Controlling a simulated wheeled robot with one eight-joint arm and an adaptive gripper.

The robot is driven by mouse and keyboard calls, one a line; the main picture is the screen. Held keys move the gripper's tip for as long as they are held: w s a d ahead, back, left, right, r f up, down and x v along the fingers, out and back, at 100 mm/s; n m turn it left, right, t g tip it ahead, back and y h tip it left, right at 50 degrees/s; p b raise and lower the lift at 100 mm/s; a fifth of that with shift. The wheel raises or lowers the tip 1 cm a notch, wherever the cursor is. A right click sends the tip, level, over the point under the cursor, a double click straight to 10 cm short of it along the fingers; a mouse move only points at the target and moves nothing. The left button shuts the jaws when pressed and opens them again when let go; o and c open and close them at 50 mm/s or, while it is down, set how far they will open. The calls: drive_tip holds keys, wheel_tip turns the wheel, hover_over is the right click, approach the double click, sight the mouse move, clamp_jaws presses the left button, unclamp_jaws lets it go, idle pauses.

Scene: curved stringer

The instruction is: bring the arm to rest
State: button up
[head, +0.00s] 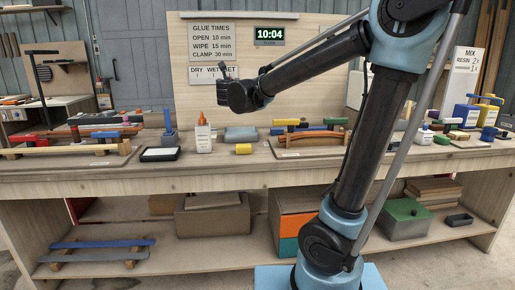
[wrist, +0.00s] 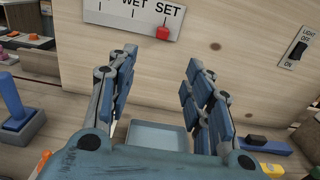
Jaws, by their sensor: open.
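My gripper (wrist: 158,85) is open in the wrist view. Its two blue-grey fingers stand well apart, with nothing between their tips. In the head view my arm rises at the right and bends to the left, so the gripper (head: 226,72) is up in front of the back panel, above the bench. The gripper is small and dark there. Beyond the fingers in the wrist view are the wooden panel and a DRY WET SET scale (wrist: 130,14) with a red marker (wrist: 162,32) under SET. A pale blue tray (wrist: 156,137) shows low between the fingers.
A switch (wrist: 298,50) is at the right of the panel. The air around the gripper looks free.

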drive_tip(key=s+d+f+m+g+h, duration=0.2)
drive_tip(key=s+d+f+m, duration=0.25)
drive_tip(key=d+m, duration=0.4)
drive_tip(key=s+d+f+m+g+h, duration=0.35)
drive_tip(key=d+f+m, duration=0.2)
drive_tip(key=d, duration=0.55)
drive_tip(key=s+d+f+m+g+h, duration=0.2)
drive_tip(key=s+d+f+m, duration=0.35)
drive_tip(key=d, duration=0.45)
drive_tip(key=s+d+f+m+g+y, duration=0.2)
drive_tip(key=s+d+f+m+g, duration=0.3)
drive_tip(key=s+f+m, duration=0.65)
drive_tip(key=s+a+f+m+g+y, duration=0.3)
drive_tip(key=s+f+m, duration=0.3)
drive_tip(key=s+f, duration=0.3)
drive_tip(key=s, duration=0.4)
drive_tip(key=shift+s, duration=0.1)
drive_tip(key=shift+w+f, duration=0.25)
drive_tip(key=shift+w, duration=0.2)
